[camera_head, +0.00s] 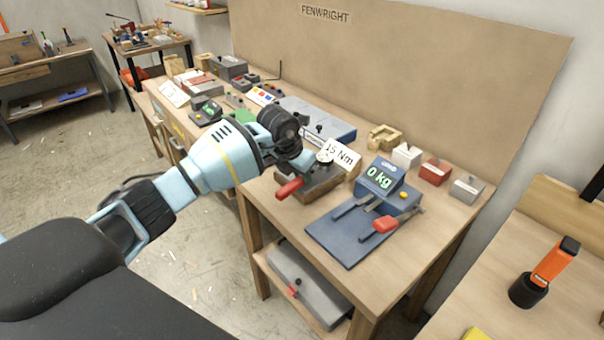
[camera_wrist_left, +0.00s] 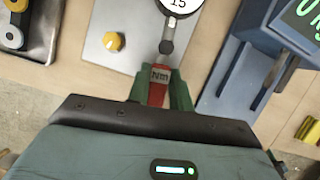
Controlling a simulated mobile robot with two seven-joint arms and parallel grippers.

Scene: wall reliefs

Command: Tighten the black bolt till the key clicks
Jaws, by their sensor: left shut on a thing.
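The torque key has a red handle (camera_head: 289,188) and a round white dial (camera_head: 325,155) at its head. In the left wrist view the dial (camera_wrist_left: 180,5) reads 15, and the red handle (camera_wrist_left: 157,94) carries the letters Nm. My left gripper (camera_head: 305,164) is shut on the handle; its green fingers (camera_wrist_left: 160,92) show on both sides of it in the wrist view. A white card (camera_head: 340,154) marked 15 Nm stands behind the key. I cannot make out the black bolt; the key's head and my gripper cover that spot. My right gripper is not in view.
Small blocks (camera_head: 435,171) line the back. The bench front (camera_head: 390,282) is clear.

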